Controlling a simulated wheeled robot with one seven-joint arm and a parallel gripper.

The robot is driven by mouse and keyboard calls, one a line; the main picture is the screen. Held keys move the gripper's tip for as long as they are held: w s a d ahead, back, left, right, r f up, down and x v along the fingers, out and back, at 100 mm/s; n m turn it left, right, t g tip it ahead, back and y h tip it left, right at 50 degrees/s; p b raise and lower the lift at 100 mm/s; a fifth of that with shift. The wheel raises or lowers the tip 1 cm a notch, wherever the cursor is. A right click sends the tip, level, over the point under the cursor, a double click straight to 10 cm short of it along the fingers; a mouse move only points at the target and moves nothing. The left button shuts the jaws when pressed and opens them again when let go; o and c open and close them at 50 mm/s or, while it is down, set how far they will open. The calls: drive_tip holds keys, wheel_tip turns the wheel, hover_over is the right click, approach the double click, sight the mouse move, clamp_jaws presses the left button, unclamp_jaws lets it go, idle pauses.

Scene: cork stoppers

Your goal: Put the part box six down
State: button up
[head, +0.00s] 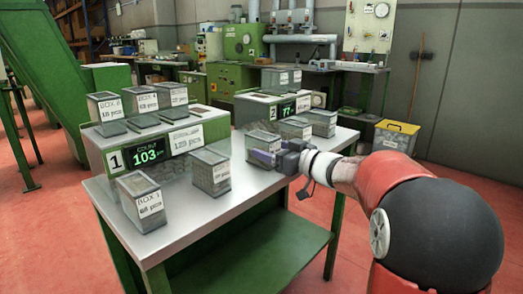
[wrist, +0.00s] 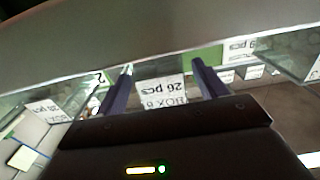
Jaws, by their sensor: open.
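Part box six is a small clear box with a white label reading "BOX 6, 26 pcs". In the head view the box (head: 262,138) is at the table's right part, in front of the number 2 counting unit, partly hidden by my gripper (head: 266,157). In the wrist view the label of box six (wrist: 162,92) shows upside down between the two purple fingers of my gripper (wrist: 163,68). The fingers are apart, one on either side of the label. It looks upright; its base is hidden, so I cannot tell if it touches the table.
The metal-topped table (head: 185,215) carries box 1 (head: 141,201) and another clear box (head: 209,171) at the front. Counting unit 1 (head: 97,150) shows 103, and unit 2 (head: 245,108) shows about 77. Bare tabletop lies between the front boxes and the right edge.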

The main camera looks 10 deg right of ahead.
sight(262, 147)
drive_tip(key=x, duration=0.3)
drive_tip(key=shift+w+a+f, duration=0.1)
drive_tip(key=shift+w+a, duration=0.1)
drive_tip(key=c, duration=1.2)
drive_tip(key=shift+o, duration=0.2)
